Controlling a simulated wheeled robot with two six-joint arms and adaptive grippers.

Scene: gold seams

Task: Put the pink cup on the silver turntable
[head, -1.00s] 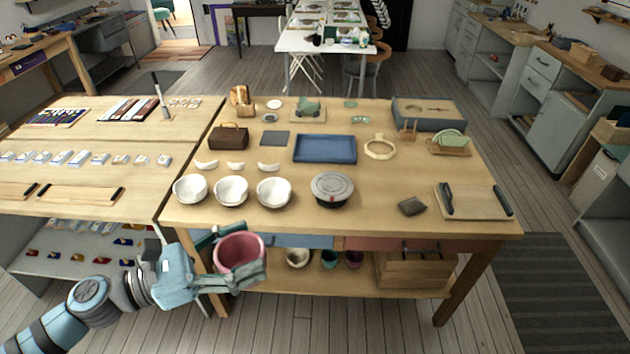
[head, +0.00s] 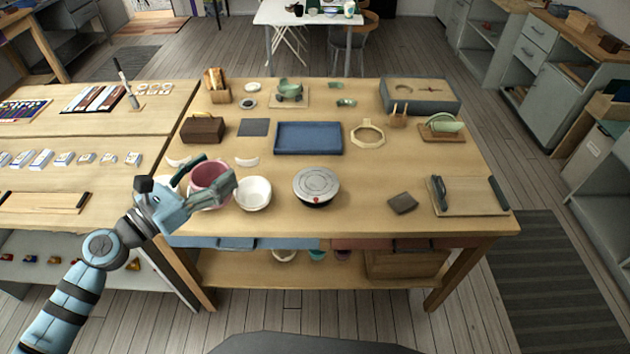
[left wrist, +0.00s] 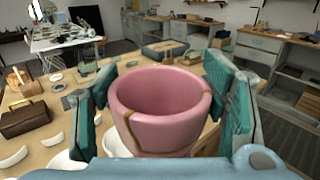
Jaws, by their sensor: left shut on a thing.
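The pink cup (head: 210,182) is held upright in my left gripper (head: 212,184), over the left front part of the table. In the left wrist view the cup (left wrist: 160,105) sits between the two green finger pads and shows a gold seam down its side. The silver turntable (head: 316,184) stands on the table to the right of the cup, with its round grey top bare. My left gripper is apart from the turntable. My right gripper is not in view.
A white bowl (head: 253,193) stands between cup and turntable; the other white bowls are mostly hidden behind my gripper. A blue tray (head: 308,138) lies behind the turntable. A dark grey pad (head: 402,203) and a board (head: 470,196) lie to the right.

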